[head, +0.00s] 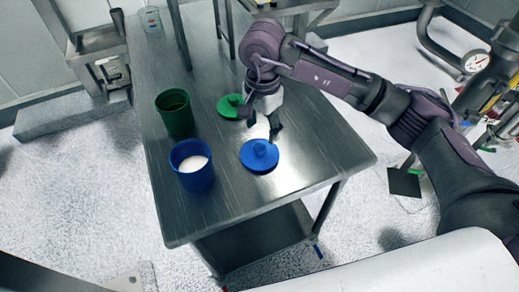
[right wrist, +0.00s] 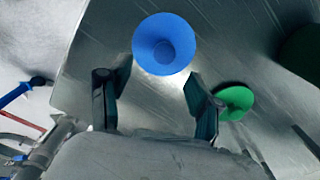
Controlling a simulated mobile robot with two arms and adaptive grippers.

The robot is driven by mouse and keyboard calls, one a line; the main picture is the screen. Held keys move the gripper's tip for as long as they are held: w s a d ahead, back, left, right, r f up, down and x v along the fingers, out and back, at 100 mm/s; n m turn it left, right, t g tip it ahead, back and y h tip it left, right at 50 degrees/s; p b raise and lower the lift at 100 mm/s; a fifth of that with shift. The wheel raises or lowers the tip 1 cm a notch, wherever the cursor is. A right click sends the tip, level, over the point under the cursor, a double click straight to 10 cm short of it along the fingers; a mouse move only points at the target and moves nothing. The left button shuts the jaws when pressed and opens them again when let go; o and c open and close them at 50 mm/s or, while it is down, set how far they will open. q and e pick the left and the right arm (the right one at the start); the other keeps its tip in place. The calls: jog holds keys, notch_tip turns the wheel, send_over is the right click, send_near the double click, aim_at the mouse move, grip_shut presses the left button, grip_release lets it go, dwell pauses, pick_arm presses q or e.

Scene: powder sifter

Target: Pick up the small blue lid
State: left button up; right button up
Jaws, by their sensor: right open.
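The small blue lid (head: 259,157) is a round disc with a raised knob, lying on the metal table. It also shows in the right wrist view (right wrist: 163,44), beyond the fingertips and roughly between their lines. My right gripper (head: 262,124) is open and empty, just behind the blue lid in the head view and apart from it. Its two spread fingers show in the right wrist view (right wrist: 158,88). My left gripper is in neither view.
A blue container (head: 191,178) with white powder and a green container (head: 174,113) stand on the table's left. A green lid (head: 230,107) lies beside my right gripper; one finger overlaps it in the right wrist view. The metal table (head: 235,197) is bare near its front edge.

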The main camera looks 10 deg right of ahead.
aim_at(259, 145)
notch_tip(259, 145, down, 3)
jog(key=shift+r, duration=0.15)
jog(key=shift+f+p, duration=0.3)
jog(key=shift+p, duration=0.1)
jog(key=f, duration=0.1)
jog(key=f+p, duration=0.1)
jog(key=f, duration=0.1)
jog(key=shift+w+a+f+p, duration=0.15)
jog(key=shift+a+f+p, duration=0.1)
jog(key=shift+f+p, duration=0.05)
jog(key=shift+f, duration=0.5)
grip_shut()
jog(key=shift+w+r, duration=0.1)
jog(key=shift+r, duration=0.05)
